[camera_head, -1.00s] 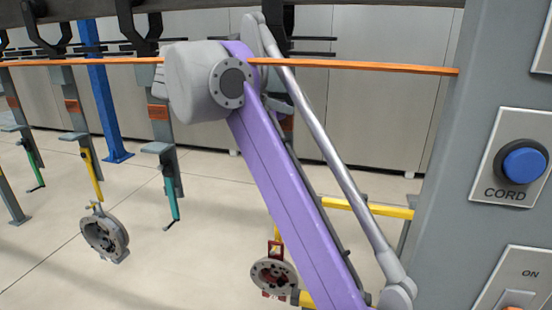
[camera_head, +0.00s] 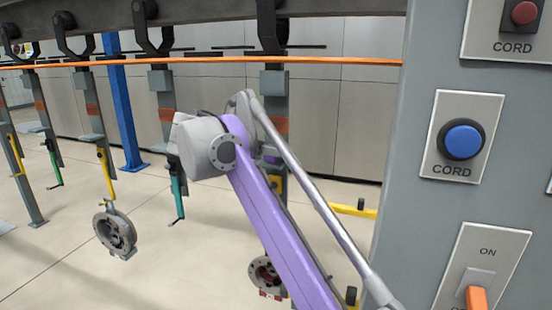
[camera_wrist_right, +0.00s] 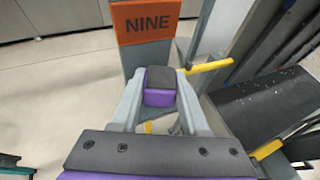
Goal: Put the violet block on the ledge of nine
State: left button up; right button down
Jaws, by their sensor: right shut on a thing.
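The violet block (camera_wrist_right: 160,98), with a dark top, sits between the two grey fingers of my right gripper (camera_wrist_right: 159,90) in the right wrist view. The gripper is shut on it. Just beyond is a grey hanger with an orange NINE sign (camera_wrist_right: 147,22). Grey metal of the hanger shows below and around the block; I cannot tell whether the block touches the ledge. In the head view my purple right arm reaches toward a hanger with an orange tag (camera_head: 281,124), and its wrist hides most of the gripper. My left gripper is in neither view.
A grey panel with a blue CORD button (camera_head: 462,140) stands at the right. Other hangers with coloured handles, such as a teal one (camera_head: 178,196), hang at the left. A round metal part (camera_head: 115,233) hangs low. An orange rail (camera_head: 330,60) crosses behind my arm.

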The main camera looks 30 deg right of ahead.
jog(key=shift+s, duration=0.3)
jog(key=shift+w, duration=0.1)
jog(key=shift+w+a, duration=0.1)
jog(key=shift+w, duration=0.35)
jog(key=c, duration=0.8)
grip_release()
jog(key=shift+w+f, duration=0.25)
jog(key=shift+w, duration=0.05)
jog(key=shift+c, duration=0.2)
jog(key=shift+o, duration=2.1)
jog(key=shift+s+r, duration=0.15)
jog(key=shift+s, duration=0.3)
jog(key=shift+w+r, duration=0.1)
jog(key=shift+w, duration=0.1)
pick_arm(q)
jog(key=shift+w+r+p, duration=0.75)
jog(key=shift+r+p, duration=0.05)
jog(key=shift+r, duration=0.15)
pick_arm(e)
jog(key=v, duration=1.2)
